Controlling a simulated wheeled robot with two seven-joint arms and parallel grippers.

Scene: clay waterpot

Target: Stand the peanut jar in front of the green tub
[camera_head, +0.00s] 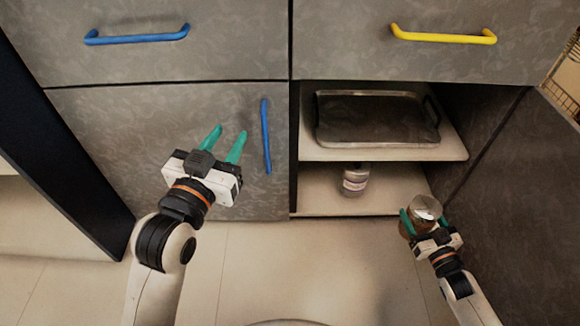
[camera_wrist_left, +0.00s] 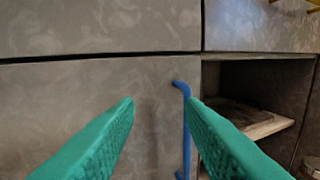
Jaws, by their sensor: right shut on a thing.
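A jar with a silvery lid and brown contents, which looks like the peanut jar (camera_head: 424,208), is held in front of the open shelf's right side in the head view. My right gripper (camera_head: 424,219) is shut on it, and the fingers hide part of its body. My left gripper (camera_head: 228,134) is open and empty in front of the closed door, left of its upright blue handle (camera_head: 265,137). Both green fingers also show apart in the left wrist view (camera_wrist_left: 160,102), with the handle (camera_wrist_left: 185,125) beyond them. I see no green tub in either view.
A clear jar with a pale label (camera_head: 354,180) stands on the lower shelf (camera_head: 312,203). A dark tray (camera_head: 375,118) lies on the upper shelf (camera_head: 320,151). Closed drawers above have blue (camera_head: 137,37) and yellow (camera_head: 443,35) handles. The floor in front is clear.

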